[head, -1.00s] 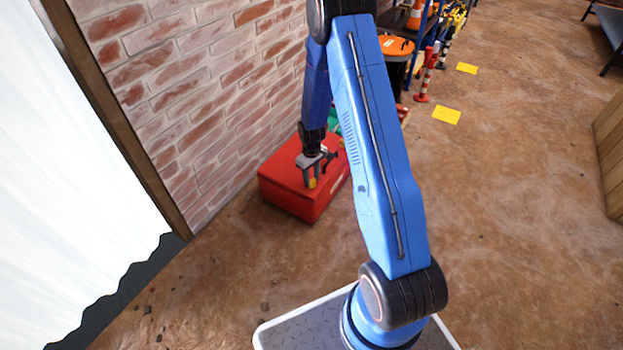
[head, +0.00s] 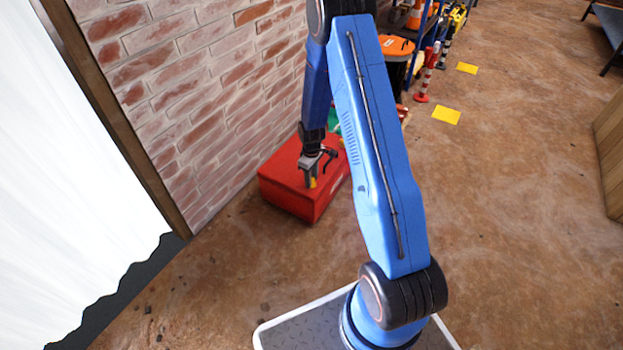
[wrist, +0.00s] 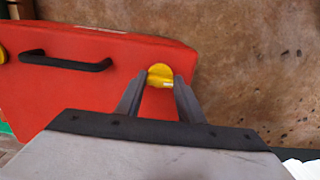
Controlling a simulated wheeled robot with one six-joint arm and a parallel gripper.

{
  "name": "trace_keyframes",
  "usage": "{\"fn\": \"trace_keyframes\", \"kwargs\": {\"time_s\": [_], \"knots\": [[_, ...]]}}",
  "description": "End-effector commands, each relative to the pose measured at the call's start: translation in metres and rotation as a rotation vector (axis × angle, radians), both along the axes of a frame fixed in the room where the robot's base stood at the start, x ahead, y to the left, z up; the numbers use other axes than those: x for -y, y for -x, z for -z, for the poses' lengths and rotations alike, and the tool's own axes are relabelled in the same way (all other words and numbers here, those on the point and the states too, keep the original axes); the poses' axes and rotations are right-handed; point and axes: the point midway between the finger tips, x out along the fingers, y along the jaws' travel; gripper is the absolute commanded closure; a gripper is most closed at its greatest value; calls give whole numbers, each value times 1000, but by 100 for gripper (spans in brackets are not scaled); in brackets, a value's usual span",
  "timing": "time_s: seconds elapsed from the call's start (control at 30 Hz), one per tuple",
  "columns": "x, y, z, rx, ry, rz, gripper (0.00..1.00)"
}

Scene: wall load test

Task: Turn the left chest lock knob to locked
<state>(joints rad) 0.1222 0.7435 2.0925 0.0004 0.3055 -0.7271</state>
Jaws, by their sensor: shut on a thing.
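The red chest (head: 291,197) stands on the floor against the brick wall. The left chest lock knob (wrist: 159,71) is a round yellow knob near the chest's edge. My gripper (wrist: 160,82) points down at the chest, its two grey fingers shut on this knob, one on each side. In the head view, my gripper (head: 312,182) is over the near side of the chest, and a bit of the yellow knob shows at the fingertips. A second yellow knob (wrist: 2,55) shows at the left edge of the wrist view. I cannot read any lock marking.
A black handle (wrist: 64,61) lies on the chest between the two knobs. Behind the chest are an orange-lidded bin (head: 397,46) and a red-and-white post (head: 427,75). Yellow floor patches (head: 447,115) lie to the right.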

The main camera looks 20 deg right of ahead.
Motion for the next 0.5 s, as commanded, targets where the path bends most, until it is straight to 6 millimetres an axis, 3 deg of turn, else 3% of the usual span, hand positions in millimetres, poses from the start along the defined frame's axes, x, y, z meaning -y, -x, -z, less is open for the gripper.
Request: {"fn": "trace_keyframes", "kwargs": {"time_s": [0.03,0.1,0.5], "knots": [[0,0,0,0,0,-1,63],[0,0,0,0,0,-1,47],[0,-1,-5,1,0,0,47]]}}
